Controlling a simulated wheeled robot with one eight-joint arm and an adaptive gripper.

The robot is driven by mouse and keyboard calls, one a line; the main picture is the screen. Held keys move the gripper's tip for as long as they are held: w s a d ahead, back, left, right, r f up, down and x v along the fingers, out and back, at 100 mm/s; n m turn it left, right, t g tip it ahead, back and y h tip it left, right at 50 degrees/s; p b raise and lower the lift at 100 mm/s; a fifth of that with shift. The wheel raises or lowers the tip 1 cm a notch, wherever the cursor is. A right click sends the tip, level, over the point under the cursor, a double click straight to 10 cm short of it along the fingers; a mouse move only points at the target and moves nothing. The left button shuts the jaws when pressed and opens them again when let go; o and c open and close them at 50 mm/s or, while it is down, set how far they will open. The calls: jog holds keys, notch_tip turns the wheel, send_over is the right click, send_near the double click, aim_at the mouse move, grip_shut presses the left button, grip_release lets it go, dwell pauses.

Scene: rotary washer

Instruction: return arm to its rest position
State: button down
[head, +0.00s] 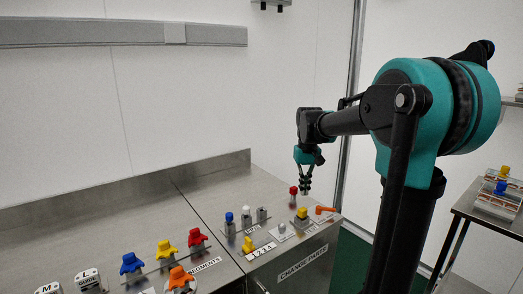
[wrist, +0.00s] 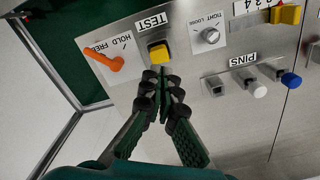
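My gripper (head: 305,187) hangs fingers-down over the right part of the steel console (head: 215,180). In the wrist view its fingertips (wrist: 161,80) come together, with nothing visible between them. The arm reaches out from the right in the head view, bent at a large teal joint. The yellow TEST button (wrist: 158,52) lies just beyond the fingertips in the wrist view. No contact between the gripper and the panel is clear.
A red knob (head: 293,190) stands close beside the gripper in the head view. An orange HOLD/FREE lever (wrist: 116,62), a round TIGHT/LOOSE knob (wrist: 211,36) and the PINS (wrist: 257,89) surround it. A side table (head: 462,212) with a rack stands at right.

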jog(key=s+d+f+t, duration=0.2)
jog(key=s+f, duration=0.7)
jog(key=s, duration=0.2)
jog(key=s+d+f+m+t, duration=0.1)
jog(key=s+d+f+t, duration=0.1)
jog(key=s+f, duration=0.7)
jog(key=shift+s+f, duration=0.25)
jog(key=shift+s, duration=0.7)
